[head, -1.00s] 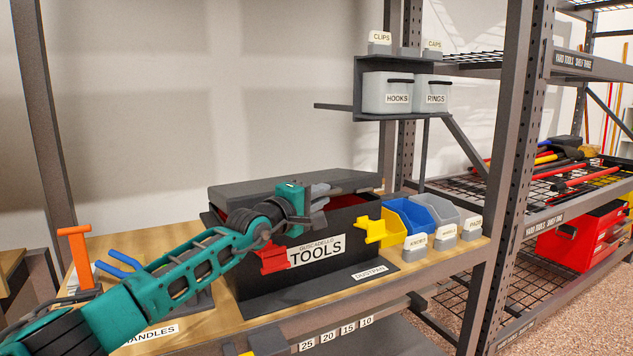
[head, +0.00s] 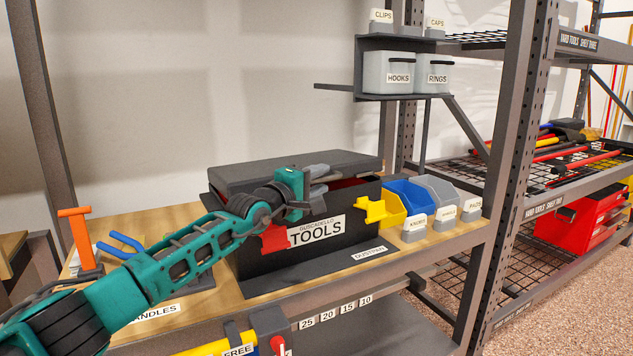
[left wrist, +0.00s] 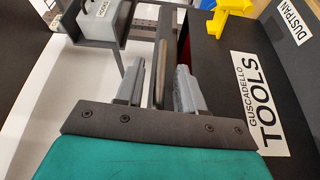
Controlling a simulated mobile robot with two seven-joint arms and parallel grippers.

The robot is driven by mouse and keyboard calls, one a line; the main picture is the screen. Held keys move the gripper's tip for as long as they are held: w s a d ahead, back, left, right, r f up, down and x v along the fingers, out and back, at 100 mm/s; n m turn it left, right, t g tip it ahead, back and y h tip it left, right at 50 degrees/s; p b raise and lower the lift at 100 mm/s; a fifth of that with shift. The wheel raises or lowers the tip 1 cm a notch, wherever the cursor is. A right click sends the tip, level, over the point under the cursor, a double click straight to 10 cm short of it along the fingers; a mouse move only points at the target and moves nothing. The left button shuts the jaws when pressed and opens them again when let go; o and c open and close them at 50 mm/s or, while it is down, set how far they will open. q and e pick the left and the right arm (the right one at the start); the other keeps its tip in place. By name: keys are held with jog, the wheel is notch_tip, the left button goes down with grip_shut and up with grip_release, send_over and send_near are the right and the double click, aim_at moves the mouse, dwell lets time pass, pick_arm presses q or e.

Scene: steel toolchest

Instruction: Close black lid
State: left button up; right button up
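The black toolchest (head: 270,262), labelled TOOLS, stands on the wooden shelf. Its black lid (head: 235,181) is partly lowered, and a strip of red interior shows under its front edge at the right. My left gripper (head: 318,181) is at the lid's front edge, right of its middle. In the left wrist view, the lid's edge (left wrist: 162,45) lies between the two spread fingers of that gripper (left wrist: 158,88), with narrow gaps visible beside it. The fingers do not look closed on it. My right gripper is not in view.
Yellow, blue and grey bins (head: 408,196) stand right of the chest. An orange handle (head: 74,235) and blue handles (head: 122,242) are at the left. A wall rack with HOOKS and RINGS bins (head: 388,74) hangs behind. A steel post (head: 505,150) rises at the right.

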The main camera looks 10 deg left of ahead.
pick_arm(q)
jog(key=shift+s+a+p, duration=0.15)
jog(key=shift+s+p, duration=0.35)
jog(key=p+v, duration=0.3)
jog(key=v, duration=0.9)
jog(key=shift+a, duration=0.15)
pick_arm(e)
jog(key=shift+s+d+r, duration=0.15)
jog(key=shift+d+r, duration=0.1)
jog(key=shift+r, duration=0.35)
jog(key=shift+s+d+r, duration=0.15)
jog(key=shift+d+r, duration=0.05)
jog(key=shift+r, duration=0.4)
pick_arm(q)
jog(key=shift+w, duration=0.15)
